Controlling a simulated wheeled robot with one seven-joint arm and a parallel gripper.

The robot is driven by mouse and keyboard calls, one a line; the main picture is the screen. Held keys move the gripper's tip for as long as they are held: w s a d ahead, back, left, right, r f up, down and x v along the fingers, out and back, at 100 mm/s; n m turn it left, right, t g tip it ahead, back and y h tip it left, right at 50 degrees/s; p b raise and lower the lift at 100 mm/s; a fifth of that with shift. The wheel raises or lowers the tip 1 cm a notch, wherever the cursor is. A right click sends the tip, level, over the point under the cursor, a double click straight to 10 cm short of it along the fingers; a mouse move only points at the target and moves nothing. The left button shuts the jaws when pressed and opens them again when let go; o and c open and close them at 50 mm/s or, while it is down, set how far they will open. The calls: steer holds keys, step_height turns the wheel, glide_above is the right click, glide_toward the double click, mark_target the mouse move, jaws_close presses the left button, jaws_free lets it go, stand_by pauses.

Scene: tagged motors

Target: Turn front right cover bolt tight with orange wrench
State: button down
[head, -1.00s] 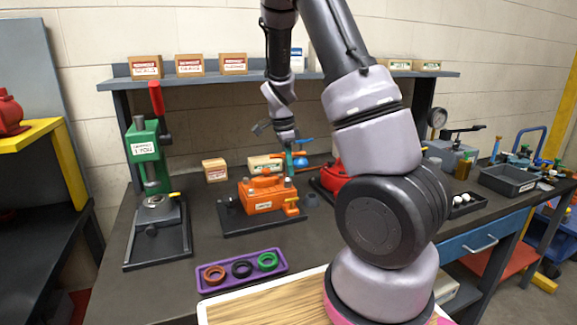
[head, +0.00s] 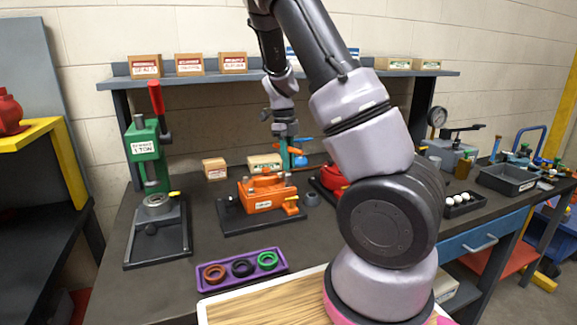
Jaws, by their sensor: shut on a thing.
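An orange motor (head: 264,201) with a white label sits on a dark base plate in the middle of the bench. Its cover bolts are too small to tell apart, so I cannot single out the front right one. My gripper (head: 285,147) hangs pointing down, behind and above the motor's right end. It is shut on a small orange thing that looks like the orange wrench (head: 292,150), beside teal and blue parts. Whether the wrench touches a bolt cannot be told at this size.
A red motor (head: 328,180) stands right of the orange one, partly behind my arm. A green press (head: 147,155) stands left. A purple tray (head: 241,271) with rings lies in front. Small boxes (head: 214,168) stand behind. Bare bench shows left of the motor.

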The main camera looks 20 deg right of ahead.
mark_target(289, 147)
steer(key=shift+r, duration=0.1)
steer(key=shift+r, duration=2.5)
